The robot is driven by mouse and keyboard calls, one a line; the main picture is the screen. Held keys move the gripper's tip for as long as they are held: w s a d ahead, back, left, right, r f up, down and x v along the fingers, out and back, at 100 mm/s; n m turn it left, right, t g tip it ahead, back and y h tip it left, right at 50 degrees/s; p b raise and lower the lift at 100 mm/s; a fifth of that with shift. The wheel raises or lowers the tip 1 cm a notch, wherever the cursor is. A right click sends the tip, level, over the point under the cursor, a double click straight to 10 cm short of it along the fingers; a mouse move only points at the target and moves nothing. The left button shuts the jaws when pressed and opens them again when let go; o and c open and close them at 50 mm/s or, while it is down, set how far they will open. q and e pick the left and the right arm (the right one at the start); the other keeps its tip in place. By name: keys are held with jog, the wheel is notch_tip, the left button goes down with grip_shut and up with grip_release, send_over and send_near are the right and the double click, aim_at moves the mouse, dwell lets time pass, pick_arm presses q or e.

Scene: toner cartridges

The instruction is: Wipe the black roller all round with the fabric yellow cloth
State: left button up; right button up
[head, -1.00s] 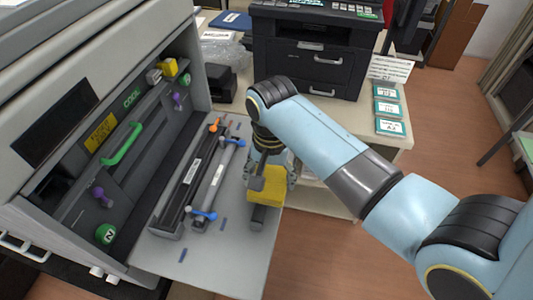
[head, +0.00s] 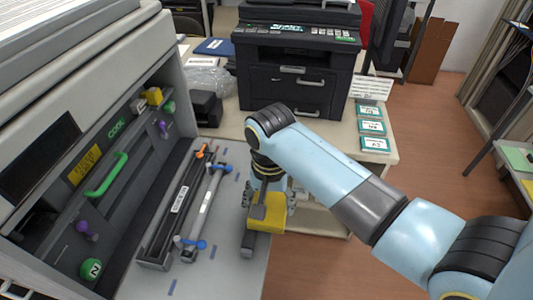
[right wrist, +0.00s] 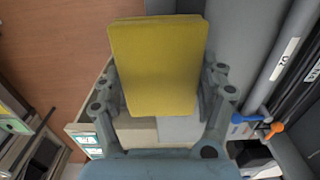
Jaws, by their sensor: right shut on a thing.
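The yellow cloth (head: 266,217), a flat pad, is held by my right gripper (head: 266,198), which is shut on it and points down at the right side of the grey shelf. The cloth fills the middle of the right wrist view (right wrist: 158,65), between the fingers. The black roller (head: 248,245) shows as a dark bar whose near end sticks out below the cloth; the cloth and gripper hide the rest. Whether the cloth presses on the roller or hovers just above it I cannot tell. My left gripper is out of view.
A long black cartridge (head: 165,222) and a grey tube unit with blue ends (head: 205,205) lie to the left on the shelf (head: 222,275). The open machine with a green handle (head: 105,176) stands left. A black printer (head: 296,68) is behind.

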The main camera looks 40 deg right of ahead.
jog(key=shift+r, duration=3.5)
